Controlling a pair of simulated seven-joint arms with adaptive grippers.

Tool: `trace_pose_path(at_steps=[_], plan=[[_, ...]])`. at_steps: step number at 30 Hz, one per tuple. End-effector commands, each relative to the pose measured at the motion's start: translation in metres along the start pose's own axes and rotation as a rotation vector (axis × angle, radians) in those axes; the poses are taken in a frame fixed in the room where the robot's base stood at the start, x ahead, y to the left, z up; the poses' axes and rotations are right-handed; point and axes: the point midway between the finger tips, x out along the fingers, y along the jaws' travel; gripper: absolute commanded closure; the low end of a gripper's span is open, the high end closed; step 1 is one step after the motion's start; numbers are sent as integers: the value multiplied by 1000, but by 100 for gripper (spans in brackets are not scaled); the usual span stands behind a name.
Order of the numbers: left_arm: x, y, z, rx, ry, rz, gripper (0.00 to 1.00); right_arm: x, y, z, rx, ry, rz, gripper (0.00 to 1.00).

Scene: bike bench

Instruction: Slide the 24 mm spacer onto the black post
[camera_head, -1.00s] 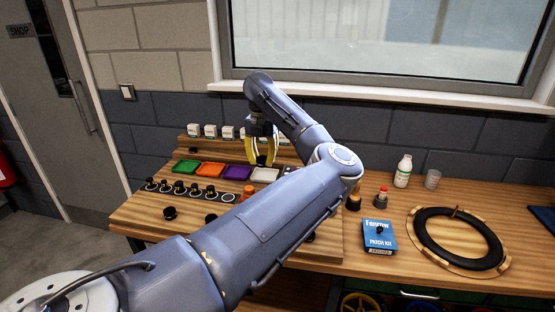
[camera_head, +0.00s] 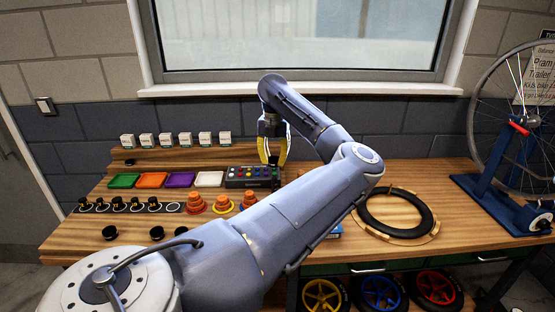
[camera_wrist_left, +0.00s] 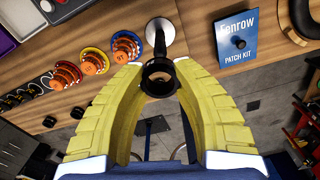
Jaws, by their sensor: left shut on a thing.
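The black post (camera_wrist_left: 159,48) stands on a round silver base (camera_wrist_left: 165,28) just beyond the spacer. The post's tip meets the spacer's far rim in the picture; I cannot tell whether it is inside the hole. In the head view my left arm hides the post. My right gripper is not in view.
Orange stepped cones (camera_wrist_left: 66,75) stand left of the post. A blue patch kit (camera_wrist_left: 237,38) lies to its right. Small black parts (camera_head: 118,204) line the bench's left side, below coloured trays (camera_head: 152,180). A tyre (camera_head: 425,215) lies at the right.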

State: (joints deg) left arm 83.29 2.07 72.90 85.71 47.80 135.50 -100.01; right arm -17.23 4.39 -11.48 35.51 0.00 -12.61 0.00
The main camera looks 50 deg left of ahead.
Motion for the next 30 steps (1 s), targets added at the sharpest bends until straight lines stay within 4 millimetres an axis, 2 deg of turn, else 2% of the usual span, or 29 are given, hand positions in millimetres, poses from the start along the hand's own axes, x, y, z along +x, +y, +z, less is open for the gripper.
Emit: trace_pose_path(at_steps=[30], plan=[[40, 0, 0, 0, 1, 2, 100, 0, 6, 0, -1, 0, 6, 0]])
